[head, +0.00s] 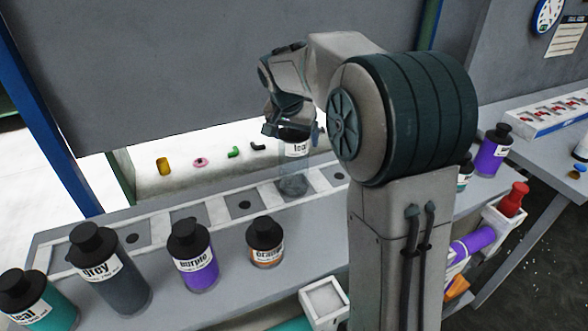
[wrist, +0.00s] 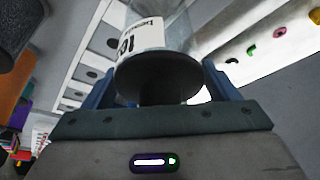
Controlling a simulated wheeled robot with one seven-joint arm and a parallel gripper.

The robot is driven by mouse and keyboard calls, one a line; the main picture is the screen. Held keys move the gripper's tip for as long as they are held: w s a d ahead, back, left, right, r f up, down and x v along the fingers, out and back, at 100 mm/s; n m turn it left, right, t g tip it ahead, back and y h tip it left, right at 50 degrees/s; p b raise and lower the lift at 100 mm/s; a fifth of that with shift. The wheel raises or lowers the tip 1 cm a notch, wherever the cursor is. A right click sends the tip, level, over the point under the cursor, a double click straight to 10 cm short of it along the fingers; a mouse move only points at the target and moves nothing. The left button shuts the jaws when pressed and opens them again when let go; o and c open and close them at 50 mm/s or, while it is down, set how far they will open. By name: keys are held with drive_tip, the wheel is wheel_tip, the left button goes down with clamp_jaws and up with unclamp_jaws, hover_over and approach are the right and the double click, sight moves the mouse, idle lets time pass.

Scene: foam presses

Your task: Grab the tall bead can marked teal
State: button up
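My gripper (head: 291,131) points down over the slotted rail, its fingers on either side of the dark cap of a clear-bodied can (head: 297,149). Another can with a teal body and a similar label (head: 38,302) stands at the lower left.
Grey (head: 105,268), purple (head: 194,254) and orange (head: 265,242) cans stand in front of the slotted rail (head: 60,262). A grey panel (head: 200,70) rises behind. Small coloured pieces lie on the pale ledge (head: 185,180). A second purple can (head: 493,150) stands right of my arm.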

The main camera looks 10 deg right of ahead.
drive_tip(key=shift+r, duration=0.1)
drive_tip(key=c, duration=1.3)
